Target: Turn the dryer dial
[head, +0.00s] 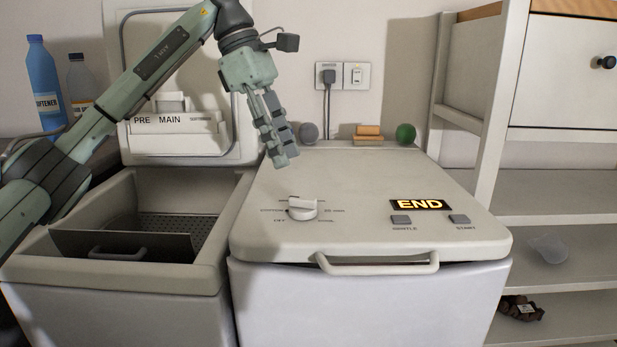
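The dryer dial (302,209) is a white round knob with a raised grip bar, on the left part of the right-hand machine's top panel (370,180). Printed marks surround it, with OFF at its lower left. My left gripper (284,160) hangs above and behind the dial, fingers pointing down. Its fingers lie close together with nothing visible between them. It is clear of the dial. The display (419,204) reads END in lit letters. My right gripper is not in view.
A shuttle button (401,219) and a start button (459,218) sit right of the dial. A front handle (377,264) juts out. The left tub (215,230) is open, its lid (180,75) raised. A grey ball (308,131), sponges (368,132) and green ball (405,133) stand behind.

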